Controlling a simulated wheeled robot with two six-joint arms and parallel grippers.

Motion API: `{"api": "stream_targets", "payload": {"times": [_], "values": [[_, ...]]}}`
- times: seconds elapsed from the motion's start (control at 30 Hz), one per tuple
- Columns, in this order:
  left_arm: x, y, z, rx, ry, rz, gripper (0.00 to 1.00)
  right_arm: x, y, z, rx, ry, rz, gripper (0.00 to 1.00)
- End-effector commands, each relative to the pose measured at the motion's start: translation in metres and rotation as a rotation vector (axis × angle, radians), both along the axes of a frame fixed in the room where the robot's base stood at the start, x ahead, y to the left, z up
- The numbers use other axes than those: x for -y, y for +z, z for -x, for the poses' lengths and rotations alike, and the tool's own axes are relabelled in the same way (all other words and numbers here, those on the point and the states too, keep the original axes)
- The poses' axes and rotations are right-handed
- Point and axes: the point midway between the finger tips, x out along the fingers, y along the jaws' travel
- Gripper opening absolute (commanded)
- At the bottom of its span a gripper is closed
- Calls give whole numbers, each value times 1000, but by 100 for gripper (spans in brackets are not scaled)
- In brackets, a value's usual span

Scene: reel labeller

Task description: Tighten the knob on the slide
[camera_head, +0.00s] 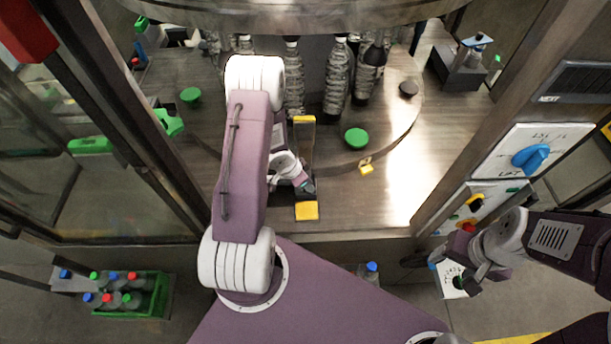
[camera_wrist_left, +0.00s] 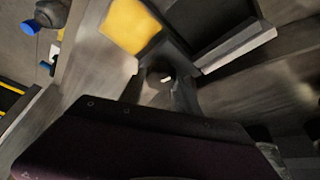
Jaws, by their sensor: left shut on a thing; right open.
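The slide (camera_head: 305,150) is a narrow rail with yellow end blocks, standing on the machine deck in the head view. Its near yellow end block also shows in the left wrist view (camera_wrist_left: 130,24). My left gripper (camera_head: 306,188) is at the slide, just behind its near yellow end. It is shut on a small dark part, seemingly the knob, which the fingers mostly hide. In the left wrist view the fingers (camera_wrist_left: 165,82) meet beside a dark block. My right gripper (camera_head: 469,284) is open, low at the right, apart from the slide.
Several clear bottles (camera_head: 337,80) stand on the round table behind. A control panel with a blue knob (camera_head: 531,158) is at right. A green crate (camera_head: 157,296) of bottles stands lower left.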

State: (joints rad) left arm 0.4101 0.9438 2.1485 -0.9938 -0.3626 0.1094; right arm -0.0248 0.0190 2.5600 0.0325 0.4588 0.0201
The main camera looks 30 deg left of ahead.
Motion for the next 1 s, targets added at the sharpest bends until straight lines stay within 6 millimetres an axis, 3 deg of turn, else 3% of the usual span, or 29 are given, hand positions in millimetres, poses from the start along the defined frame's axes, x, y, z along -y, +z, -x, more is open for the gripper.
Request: {"api": "stream_targets", "payload": {"times": [0.2,0.73,0.77,0.8,0.83,1.0], "values": [[-1,3,-2,6,-58,0,0,0,15,0,0,0,0,62],[-1,1,-1,5,-79,1,0,0,17,0,0,0,0,62],[-1,0,-1,4,-79,1,44,0,17,0,0,0,0,62],[-1,0,-1,4,-79,1,56,0,17,0,0,0,0,62],[-1,0,-1,4,-79,1,61,0,17,0,0,0,0,62],[-1,0,-1,4,-78,0,61,0,17,0,0,0,0,62]]}}
